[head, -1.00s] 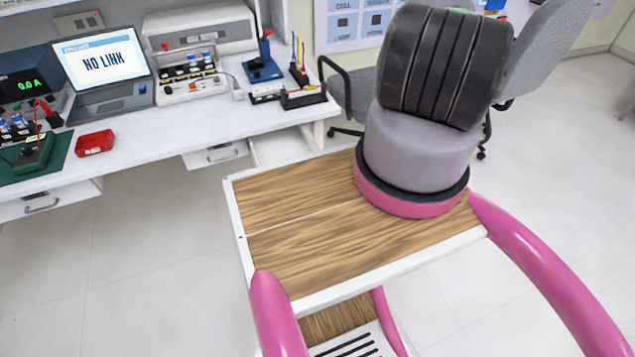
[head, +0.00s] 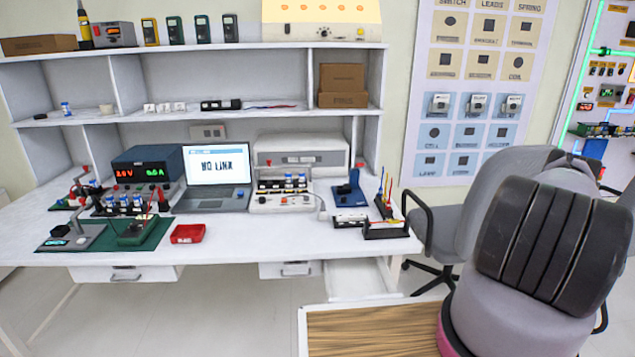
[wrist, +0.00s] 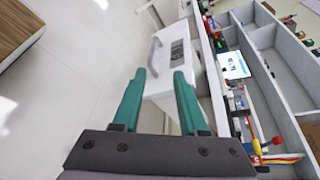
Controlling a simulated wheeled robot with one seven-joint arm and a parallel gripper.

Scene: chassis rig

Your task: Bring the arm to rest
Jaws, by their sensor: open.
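My gripper (wrist: 160,80) shows in the wrist view with its two green fingers apart and nothing between them. Beyond the fingertips is a white drawer-like unit (wrist: 165,82) under the bench, with a grey handle (wrist: 155,48); I cannot tell the distance to it. In the head view my folded grey and black arm (head: 550,255) stands at the lower right; the gripper itself does not show there.
A white bench (head: 270,238) carries a laptop (head: 217,175), a red tray (head: 187,234) and electrical instruments. Shelves (head: 250,117) rise behind it. A grey office chair (head: 455,225) stands at the bench's right end, behind my arm. Floor shows below the bench.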

